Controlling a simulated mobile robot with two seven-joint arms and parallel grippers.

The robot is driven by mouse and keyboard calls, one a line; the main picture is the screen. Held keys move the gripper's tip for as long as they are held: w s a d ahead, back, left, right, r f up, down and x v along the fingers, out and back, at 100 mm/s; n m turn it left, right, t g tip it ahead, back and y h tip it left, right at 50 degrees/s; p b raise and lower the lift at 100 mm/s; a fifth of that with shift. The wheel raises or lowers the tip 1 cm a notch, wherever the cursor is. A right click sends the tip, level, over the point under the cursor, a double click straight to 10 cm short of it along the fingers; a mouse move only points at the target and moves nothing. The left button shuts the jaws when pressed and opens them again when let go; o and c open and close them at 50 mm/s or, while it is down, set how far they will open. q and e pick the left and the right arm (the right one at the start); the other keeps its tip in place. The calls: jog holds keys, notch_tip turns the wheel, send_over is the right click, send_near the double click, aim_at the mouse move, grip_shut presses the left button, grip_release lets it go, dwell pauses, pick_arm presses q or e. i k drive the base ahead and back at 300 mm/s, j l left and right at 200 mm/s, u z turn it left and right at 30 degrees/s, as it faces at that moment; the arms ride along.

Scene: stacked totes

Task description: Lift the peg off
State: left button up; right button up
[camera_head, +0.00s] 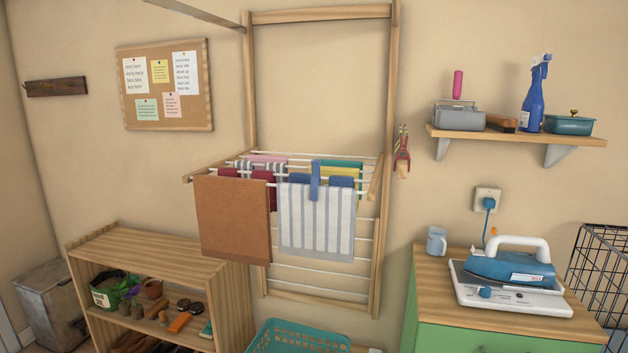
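A blue clothes peg (314,182) stands upright at the top edge of a grey-and-white striped towel (316,225). The towel hangs over the front rail of the wooden wall drying rack (378,235). The peg's lower part overlaps the towel's front and its top rises above the rail. A brown towel (232,215) hangs to the left of the striped one. Neither of my grippers shows in this view.
Other cloths, including a yellow one (322,170), hang on the rails behind. A teal basket (298,338) is below, a shelf unit (150,245) left, and an iron (513,265) on a green cabinet (470,338) right.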

aim_at(315, 178)
jog(key=i+l, duration=0.2)
jog(key=l, duration=0.15)
jog(key=i+l, duration=0.25)
jog(key=l, duration=0.15)
jog(key=i+l, duration=0.2)
jog(key=l, duration=0.15)
jog(key=i+l, duration=0.25)
jog(key=l+u, duration=0.05)
jog(key=l, duration=0.05)
